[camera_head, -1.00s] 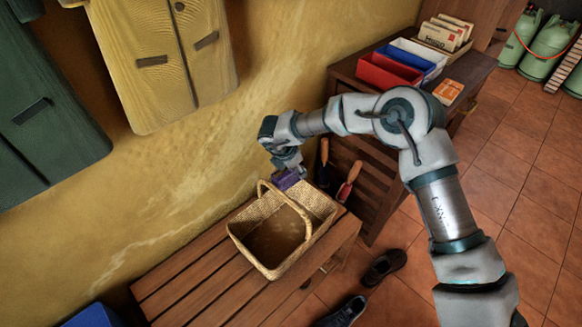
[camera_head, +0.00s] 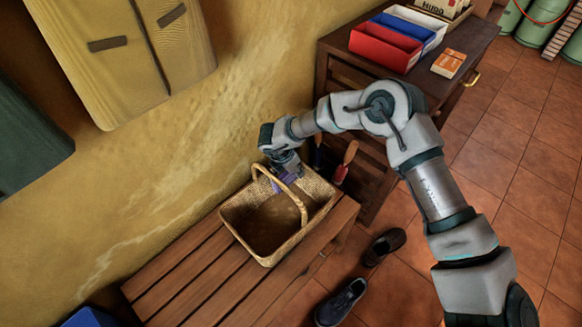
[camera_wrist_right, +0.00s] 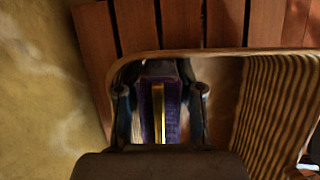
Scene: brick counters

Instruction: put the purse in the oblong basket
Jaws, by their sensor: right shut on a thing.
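The oblong wicker basket (camera_head: 240,239), with a hooped handle, stands on the slatted wooden bench. My right gripper (camera_head: 287,176) reaches down at the basket's far end, behind the handle. It is shut on the small purple purse (camera_head: 281,185). In the right wrist view the purse (camera_wrist_right: 171,104), with a gold strip, sits between the two fingers of the gripper (camera_wrist_right: 160,100). The purse appears at or inside the basket's rim; its underside is hidden. The visible basket floor is empty. My left gripper is not in view.
The bench (camera_head: 180,277) has bare slats left of the basket. A dark cabinet (camera_head: 345,62) stands behind it with red (camera_head: 384,48) and blue-white bins. Two hand tools hang on its side. Dark shoes (camera_head: 342,302) lie on the tiled floor. The yellow wall is close behind the basket.

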